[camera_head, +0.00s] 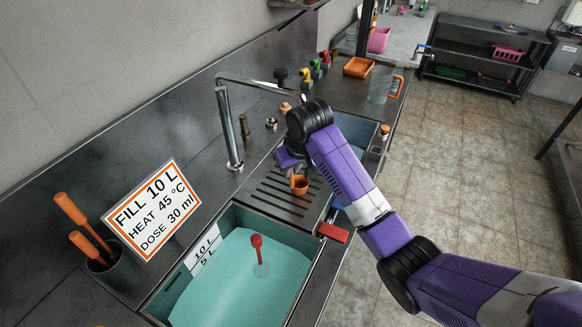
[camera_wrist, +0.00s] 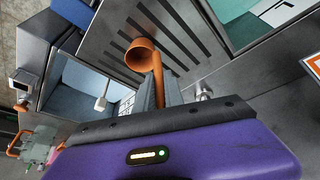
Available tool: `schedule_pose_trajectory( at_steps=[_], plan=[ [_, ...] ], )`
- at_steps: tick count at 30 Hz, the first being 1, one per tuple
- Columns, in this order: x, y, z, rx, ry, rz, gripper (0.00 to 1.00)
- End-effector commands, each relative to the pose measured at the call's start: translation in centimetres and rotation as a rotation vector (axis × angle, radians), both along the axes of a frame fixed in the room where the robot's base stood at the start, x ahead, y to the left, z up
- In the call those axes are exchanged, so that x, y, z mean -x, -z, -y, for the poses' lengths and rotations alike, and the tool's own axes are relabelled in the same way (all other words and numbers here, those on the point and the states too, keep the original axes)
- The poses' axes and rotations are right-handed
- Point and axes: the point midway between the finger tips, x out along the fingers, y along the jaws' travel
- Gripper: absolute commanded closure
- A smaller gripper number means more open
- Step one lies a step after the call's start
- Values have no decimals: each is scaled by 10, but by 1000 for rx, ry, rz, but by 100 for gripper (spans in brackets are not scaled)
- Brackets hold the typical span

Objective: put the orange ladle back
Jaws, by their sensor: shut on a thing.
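The orange ladle (camera_head: 299,185) is held by my gripper (camera_head: 290,162) above the slotted drain board between the two basins. In the wrist view, the ladle's orange cup (camera_wrist: 141,56) shows past the fingers, with its handle running back between them. My gripper (camera_wrist: 158,92) is shut on the handle. Part of the handle is hidden by the fingers. A dark holder (camera_head: 112,272) at the lower left holds two orange-handled tools (camera_head: 72,210). I cannot tell whether the holder is the ladle's place.
The front basin (camera_head: 235,285) holds pale green liquid and a red-topped stick (camera_head: 258,246). A faucet (camera_head: 232,130) rises behind the drain board (camera_head: 280,192). A sign (camera_head: 152,208) leans near the holder. A clear jug (camera_head: 380,82) and an orange tray (camera_head: 358,67) stand farther back.

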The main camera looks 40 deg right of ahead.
Motion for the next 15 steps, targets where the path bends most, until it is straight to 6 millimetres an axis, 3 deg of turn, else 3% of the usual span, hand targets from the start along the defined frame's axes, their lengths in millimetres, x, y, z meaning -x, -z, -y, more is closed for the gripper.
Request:
schedule_pose_trajectory(
  at_steps=[11,12,15],
  plan=[
    [0,4,0,0,0,2,100],
    [0,3,0,0,0,2,79],
    [0,3,0,0,0,2,65]
  ],
)
